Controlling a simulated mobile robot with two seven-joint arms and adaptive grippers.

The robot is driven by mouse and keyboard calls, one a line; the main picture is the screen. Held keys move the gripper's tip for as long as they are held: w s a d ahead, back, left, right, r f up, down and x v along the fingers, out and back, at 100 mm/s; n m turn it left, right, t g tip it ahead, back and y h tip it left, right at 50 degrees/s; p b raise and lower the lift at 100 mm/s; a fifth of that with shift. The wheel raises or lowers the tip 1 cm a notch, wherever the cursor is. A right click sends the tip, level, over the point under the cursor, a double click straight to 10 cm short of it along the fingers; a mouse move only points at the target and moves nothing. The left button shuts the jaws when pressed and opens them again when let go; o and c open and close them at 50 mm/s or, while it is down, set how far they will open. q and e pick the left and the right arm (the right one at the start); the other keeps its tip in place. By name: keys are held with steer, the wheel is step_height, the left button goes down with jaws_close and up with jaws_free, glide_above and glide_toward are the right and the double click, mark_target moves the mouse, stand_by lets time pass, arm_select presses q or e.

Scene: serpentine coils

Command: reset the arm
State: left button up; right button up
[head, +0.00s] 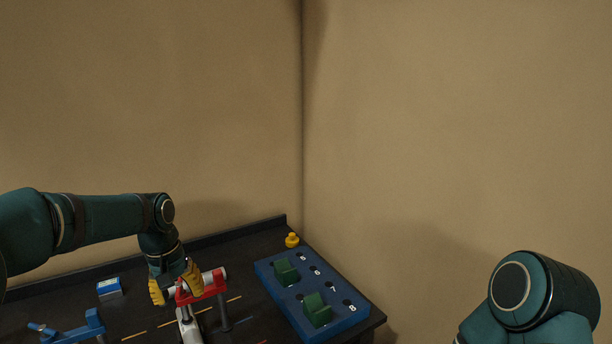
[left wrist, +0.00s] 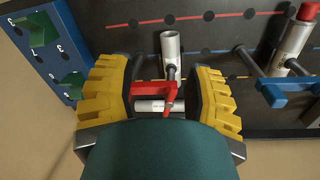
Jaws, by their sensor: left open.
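My left gripper (head: 175,288) has yellow ridged fingers and hangs over the dark table. In the left wrist view its two fingers (left wrist: 165,98) stand apart, on either side of a red bracket (left wrist: 150,90) with white tubes. The head view shows the red bracket (head: 205,287) on a post, with a white tube (head: 214,275) behind it, close to the fingers. I cannot tell whether the fingers touch it. No object is held between them. My right arm (head: 535,295) shows at the lower right, but its gripper is out of view.
A blue numbered board (head: 325,285) with green blocks lies at the table's right. A yellow knob (head: 292,240) stands near the back corner. A blue bracket (head: 85,329) and a blue-and-white box (head: 109,288) are at the left. Walls close off the back and right.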

arm_select(q)
steer(key=s+d+f+h, duration=0.1)
steer(key=s+d+f, duration=0.25)
steer(key=f, duration=0.45)
steer(key=s+d+f+m+h, duration=0.15)
steer(key=d+f, duration=0.25)
steer(key=f, duration=0.4)
steer(key=s+d+f, duration=0.3)
steer(key=d+f, duration=0.1)
steer(key=f, duration=0.3)
steer(key=s+d+f+t, duration=0.1)
steer(key=s+d+f, duration=0.1)
steer(key=s+f, duration=0.3)
steer(key=s+d+f+t, duration=0.1)
steer(key=s+d+f, duration=0.15)
steer(key=s, duration=0.55)
step_height(320, 180, down, 11)
steer(key=s+b, duration=0.1)
steer(key=b, duration=0.9)
steer(key=shift+s+d+r+g, duration=0.15)
steer(key=shift+r+g, duration=0.05)
steer(key=shift+g, duration=0.2)
arm_select(e)
step_height(320, 180, down, 10)
steer(key=s, duration=0.2)
steer(key=shift+s+a+r+g, duration=0.15)
steer(key=shift+s+a+g, duration=0.05)
steer(key=shift+g, duration=0.1)
